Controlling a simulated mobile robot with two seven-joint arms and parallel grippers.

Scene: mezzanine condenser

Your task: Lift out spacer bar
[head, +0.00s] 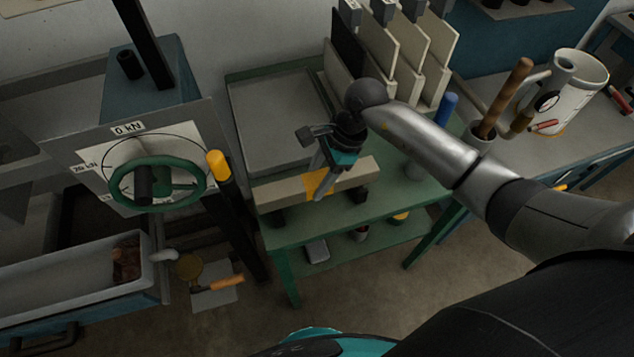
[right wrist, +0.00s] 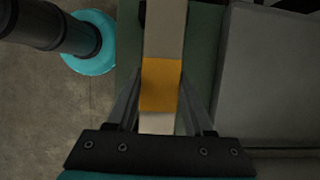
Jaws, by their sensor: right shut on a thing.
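The spacer bar (head: 285,192) is a long beige bar with a yellow band around its middle. In the head view it lies level across two dark supports (head: 277,216) at the front of a green table; I cannot tell if there is any gap under it. My right gripper (head: 321,182) comes down from above and is shut on the bar at the yellow band. In the right wrist view the bar (right wrist: 160,84) runs between the two fingers (right wrist: 160,108), one on each side. My left gripper is not in view.
A grey tray (head: 262,118) lies on the green table (head: 300,234) behind the bar, with upright beige boards (head: 378,60) at the back. A green handwheel (head: 157,184) and a yellow-topped lever (head: 217,165) stand to the left. A white jug (head: 580,90) stands at the right.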

